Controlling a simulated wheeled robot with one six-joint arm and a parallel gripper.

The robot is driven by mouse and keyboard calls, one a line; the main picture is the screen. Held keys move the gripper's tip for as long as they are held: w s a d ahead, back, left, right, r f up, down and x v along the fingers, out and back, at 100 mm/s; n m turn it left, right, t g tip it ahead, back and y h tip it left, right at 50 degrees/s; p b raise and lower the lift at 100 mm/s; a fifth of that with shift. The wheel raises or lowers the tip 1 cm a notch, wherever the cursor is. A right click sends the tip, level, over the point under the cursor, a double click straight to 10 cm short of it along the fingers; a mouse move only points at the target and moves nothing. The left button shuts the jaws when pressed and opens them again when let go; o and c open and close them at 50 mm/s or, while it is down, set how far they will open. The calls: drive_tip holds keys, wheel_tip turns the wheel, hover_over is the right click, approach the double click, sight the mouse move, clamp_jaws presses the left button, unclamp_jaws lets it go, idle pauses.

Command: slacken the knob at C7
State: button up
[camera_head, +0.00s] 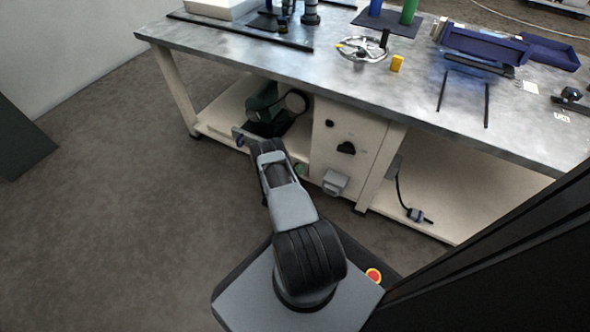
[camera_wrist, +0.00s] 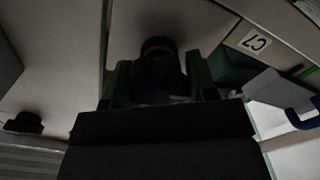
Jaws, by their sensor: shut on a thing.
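In the wrist view my gripper (camera_wrist: 158,82) has its two fingers on either side of a dark round knob (camera_wrist: 158,48), closed on it. The knob stands out from a pale panel. A white label reading C7 (camera_wrist: 255,41) sits on the panel to the right of the knob and appears turned over. The picture is dark, so the knob's angle and any pointer are unclear. In the head view my arm reaches toward the bench's lower shelf; the fingers and the held knob cannot be made out there.
A second dark knob (camera_wrist: 24,122) shows at the left of the wrist view. In the head view the bench (camera_head: 300,62) overhangs the cabinet (camera_head: 325,160), which has a black knob (camera_head: 346,148).

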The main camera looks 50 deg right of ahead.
drive_tip(key=shift+w+r+n, duration=0.1)
drive_tip(key=shift+w+n, duration=0.15)
drive_tip(key=shift+n, duration=0.75)
drive_tip(key=o, duration=0.9)
drive_tip(key=shift+s, duration=0.1)
drive_tip(key=p+v, duration=0.4)
drive_tip(key=v, duration=1)
drive_tip(key=shift+d, duration=0.1)
